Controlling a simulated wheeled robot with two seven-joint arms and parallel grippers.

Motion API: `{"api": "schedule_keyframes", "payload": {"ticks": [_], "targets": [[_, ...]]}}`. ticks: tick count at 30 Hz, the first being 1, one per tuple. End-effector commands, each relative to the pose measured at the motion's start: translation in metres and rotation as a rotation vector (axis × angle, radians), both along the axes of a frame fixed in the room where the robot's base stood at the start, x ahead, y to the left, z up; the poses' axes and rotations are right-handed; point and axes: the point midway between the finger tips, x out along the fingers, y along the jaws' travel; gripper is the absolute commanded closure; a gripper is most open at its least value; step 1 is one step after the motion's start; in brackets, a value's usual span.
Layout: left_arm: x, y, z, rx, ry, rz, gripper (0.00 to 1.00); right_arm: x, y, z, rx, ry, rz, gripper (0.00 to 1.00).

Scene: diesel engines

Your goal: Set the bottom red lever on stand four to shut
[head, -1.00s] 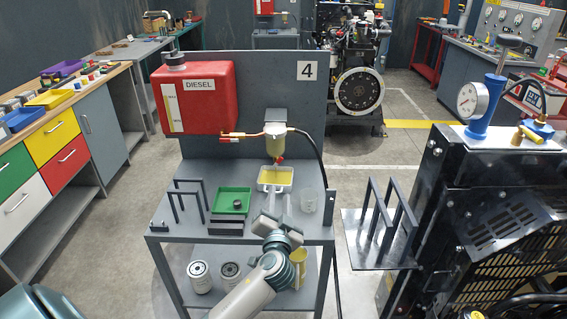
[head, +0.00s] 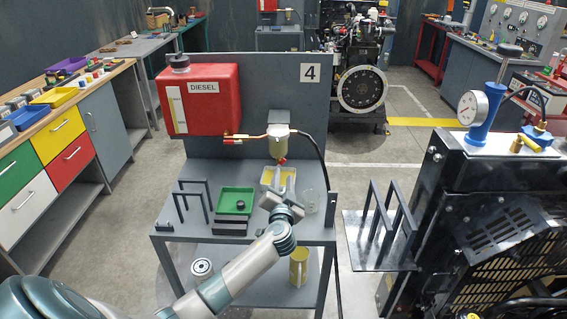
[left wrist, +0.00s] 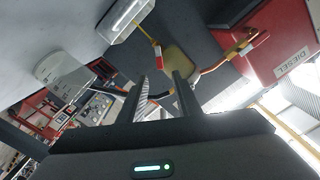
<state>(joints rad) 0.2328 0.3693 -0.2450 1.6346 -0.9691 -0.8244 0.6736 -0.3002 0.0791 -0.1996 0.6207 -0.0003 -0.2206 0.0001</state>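Stand four carries the number sign (head: 310,72). A yellowish filter bowl (head: 278,146) hangs on its panel; it also shows in the left wrist view (left wrist: 179,67). The small bottom red lever (head: 282,161) sits under the bowl, and a red part shows there in the left wrist view (left wrist: 158,51). A thin yellow line runs from it towards the pale tray (left wrist: 128,18). My left gripper (head: 279,182) is open and empty, below and in front of the lever, apart from it. Its fingers (left wrist: 162,88) point towards the bowl. My right gripper is not in view.
The red diesel tank (head: 207,102) and another red-handled fitting (head: 237,138) are left of the bowl. A clear beaker (head: 309,201), green tray (head: 235,199) and dark rack (head: 193,201) stand on the shelf. A black hose (head: 322,165) hangs right.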

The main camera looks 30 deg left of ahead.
Motion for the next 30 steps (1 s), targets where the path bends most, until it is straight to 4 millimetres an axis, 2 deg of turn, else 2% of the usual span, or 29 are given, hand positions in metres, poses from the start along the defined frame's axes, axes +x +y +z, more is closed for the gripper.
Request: {"api": "schedule_keyframes", "payload": {"ticks": [9, 15, 30], "targets": [[0.041, 0.026, 0.003, 0.002, 0.001, 0.001, 0.70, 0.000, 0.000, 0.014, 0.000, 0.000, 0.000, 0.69], [0.057, 0.035, 0.001, 0.000, 0.001, 0.001, 0.70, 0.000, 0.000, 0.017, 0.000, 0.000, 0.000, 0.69], [0.065, 0.040, 0.000, 0.000, 0.001, 0.001, 0.70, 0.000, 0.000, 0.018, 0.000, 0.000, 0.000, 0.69]]}}
